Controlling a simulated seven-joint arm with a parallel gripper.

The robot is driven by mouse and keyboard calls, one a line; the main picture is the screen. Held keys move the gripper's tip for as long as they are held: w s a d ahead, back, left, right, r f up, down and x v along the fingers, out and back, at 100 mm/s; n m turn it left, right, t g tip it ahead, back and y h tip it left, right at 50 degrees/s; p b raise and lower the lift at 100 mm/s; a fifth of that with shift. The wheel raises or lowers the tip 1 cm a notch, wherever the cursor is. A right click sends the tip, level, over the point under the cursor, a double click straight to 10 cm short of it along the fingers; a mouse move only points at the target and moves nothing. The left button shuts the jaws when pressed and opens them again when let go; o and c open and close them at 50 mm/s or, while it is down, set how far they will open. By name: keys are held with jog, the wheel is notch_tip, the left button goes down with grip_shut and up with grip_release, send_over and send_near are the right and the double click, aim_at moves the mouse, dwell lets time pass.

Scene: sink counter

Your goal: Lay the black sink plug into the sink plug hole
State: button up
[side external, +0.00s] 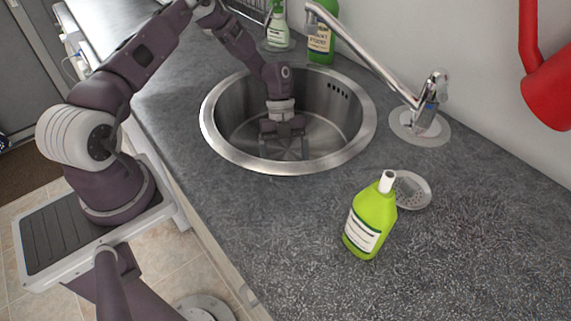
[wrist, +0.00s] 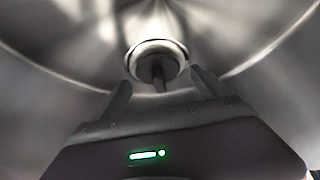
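My gripper (side external: 284,148) is down inside the round steel sink (side external: 212,136), with its two fingers spread apart. In the wrist view, my gripper (wrist: 161,80) is open, with one finger on each side of the picture's middle. Between and beyond the fingertips is the round plug hole (wrist: 136,53) with a bright metal rim, in the sink bottom. A dark upright piece (wrist: 158,75) shows at its centre. It may be the plug's stem, but I cannot tell for sure. Neither finger visibly touches it. In the side external view my gripper hides the plug hole.
A green bottle (side external: 370,222) stands on the counter in front of the sink, beside a small metal strainer dish (side external: 412,190). The tap (side external: 385,70) reaches over the sink's back. Two more bottles (side external: 321,44) (side external: 277,28) stand behind. A red object (side external: 548,85) hangs at right.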

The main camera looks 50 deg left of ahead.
jog(key=v, duration=0.7)
jog(key=s+d+r+n+t+y, duration=0.25)
jog(key=r+n, duration=0.25)
jog(key=r, duration=0.6)
jog(key=s+d+r+n+t+y, duration=0.1)
jog(key=s+r+n+y, duration=0.3)
jog(key=r, duration=0.7)
jog(key=s+d+r+n+t, duration=0.2)
jog(key=s+r+n, duration=0.2)
jog(key=s+n, duration=0.3)
jog(key=s+d+r+n+t+h, duration=0.1)
jog(key=s+d+r+n+t, duration=0.1)
jog(key=s+n, duration=0.6)
jog(key=shift+s+r+t, duration=0.55)
jog(key=shift+s+r, duration=0.3)
jog(key=shift+s, duration=0.25)
